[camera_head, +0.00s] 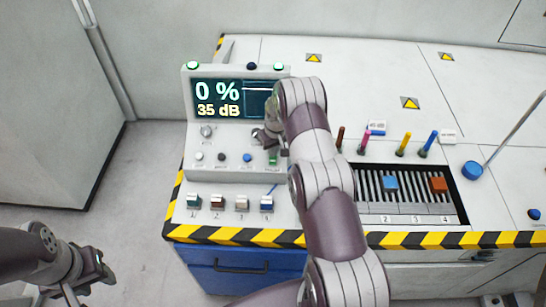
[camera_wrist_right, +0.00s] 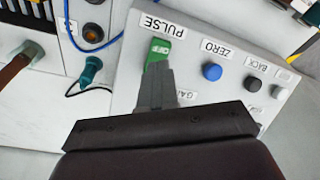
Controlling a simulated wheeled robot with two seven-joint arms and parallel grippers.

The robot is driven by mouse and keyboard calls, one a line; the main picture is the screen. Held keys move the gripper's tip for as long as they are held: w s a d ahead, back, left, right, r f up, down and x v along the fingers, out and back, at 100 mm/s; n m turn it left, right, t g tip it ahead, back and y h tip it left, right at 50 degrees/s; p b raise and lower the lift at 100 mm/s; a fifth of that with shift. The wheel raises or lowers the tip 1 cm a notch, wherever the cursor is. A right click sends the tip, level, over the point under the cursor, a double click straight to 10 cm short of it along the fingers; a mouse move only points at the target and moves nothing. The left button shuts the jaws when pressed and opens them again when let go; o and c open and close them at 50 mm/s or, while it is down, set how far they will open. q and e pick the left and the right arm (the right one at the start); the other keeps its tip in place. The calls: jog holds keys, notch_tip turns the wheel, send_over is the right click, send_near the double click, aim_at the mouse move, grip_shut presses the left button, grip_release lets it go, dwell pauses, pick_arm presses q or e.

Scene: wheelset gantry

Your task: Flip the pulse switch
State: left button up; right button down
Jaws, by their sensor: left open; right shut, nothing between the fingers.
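The pulse switch is a green rocker (camera_wrist_right: 158,52) beside a PULSE label in the right wrist view. In the head view it is the green spot (camera_head: 272,159) at the lower right of the console panel. My right gripper (camera_wrist_right: 157,75) is shut and empty, with its fingertips right at the switch and covering part of it. I cannot tell whether they touch it. In the head view the right gripper (camera_head: 270,140) is partly hidden by my arm. My left gripper (camera_head: 92,282) is open and empty at the lower left, away from the console.
The console screen (camera_head: 232,98) reads 0 % and 35 dB. A blue ZERO button (camera_wrist_right: 212,72) and a BACK button (camera_wrist_right: 254,84) sit beside the switch. Several numbered sockets (camera_head: 217,203) line the bench front. A slotted rack (camera_head: 410,199) lies right of my arm.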

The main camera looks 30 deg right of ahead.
aim_at(273, 160)
jog(key=shift+f+b, duration=1.05)
jog(key=shift+f, duration=0.15)
dwell(0.4)
jog(key=shift+s+f, duration=0.1)
jog(key=shift+r+p, duration=1.75)
jog(key=shift+r, duration=1.75)
